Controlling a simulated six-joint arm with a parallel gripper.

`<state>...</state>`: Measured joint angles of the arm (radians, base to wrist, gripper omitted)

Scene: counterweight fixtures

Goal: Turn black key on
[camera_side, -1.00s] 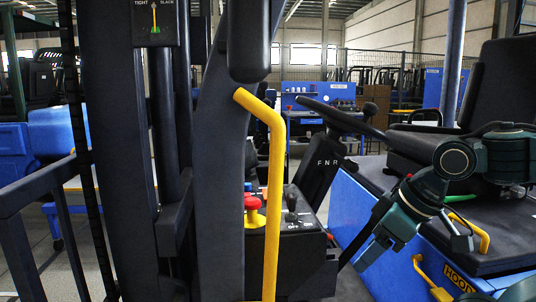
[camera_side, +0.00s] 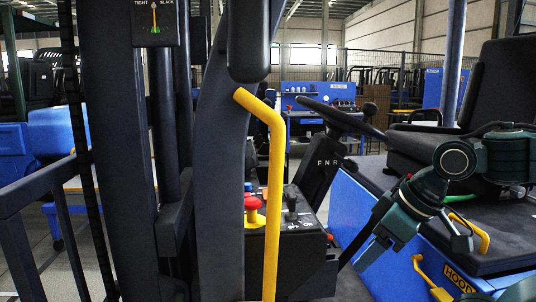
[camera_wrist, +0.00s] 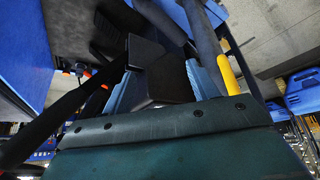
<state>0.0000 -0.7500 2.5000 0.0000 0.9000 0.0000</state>
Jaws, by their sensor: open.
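The control console (camera_side: 298,245) stands behind the yellow grab rail in the side view.
The steering wheel (camera_side: 342,118) is above and behind my gripper. A black seat (camera_side: 500,90) and blue hood (camera_side: 400,262) are at the right. A yellow bar (camera_wrist: 227,75) shows in the wrist view.

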